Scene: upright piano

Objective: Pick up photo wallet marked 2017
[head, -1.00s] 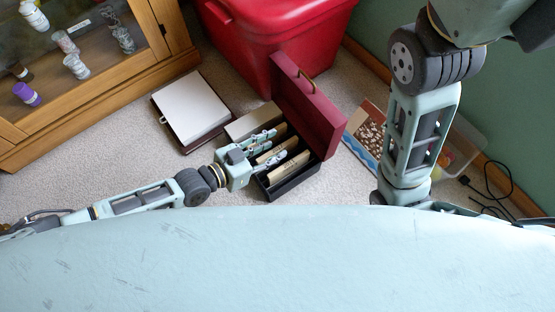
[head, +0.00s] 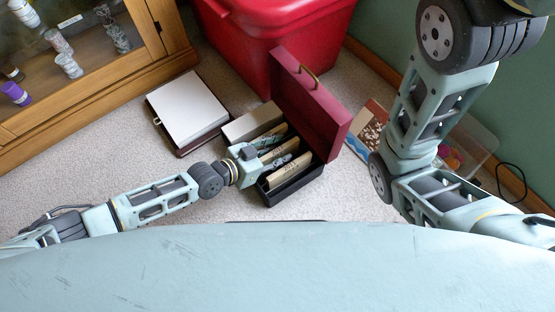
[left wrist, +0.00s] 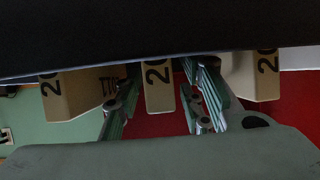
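Several tan photo wallets (head: 290,171) stand in an open dark red box (head: 309,103) with a black inside. The nearest wallet has a dark year label, too small to read surely. My left gripper (head: 274,158) is down at the wallets inside the box. In the left wrist view its fingers (left wrist: 163,103) are open, one on each side of a middle wallet (left wrist: 158,88), with gaps between. Other wallets stand at left (left wrist: 75,93) and right (left wrist: 250,78). My right gripper is out of view.
A white-topped album (head: 191,108) lies on the carpet left of the box. A large red bin (head: 270,35) stands behind it. A glass-fronted wooden cabinet (head: 150,65) is at left. A clear tub (head: 470,150) is at right, beyond my right arm.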

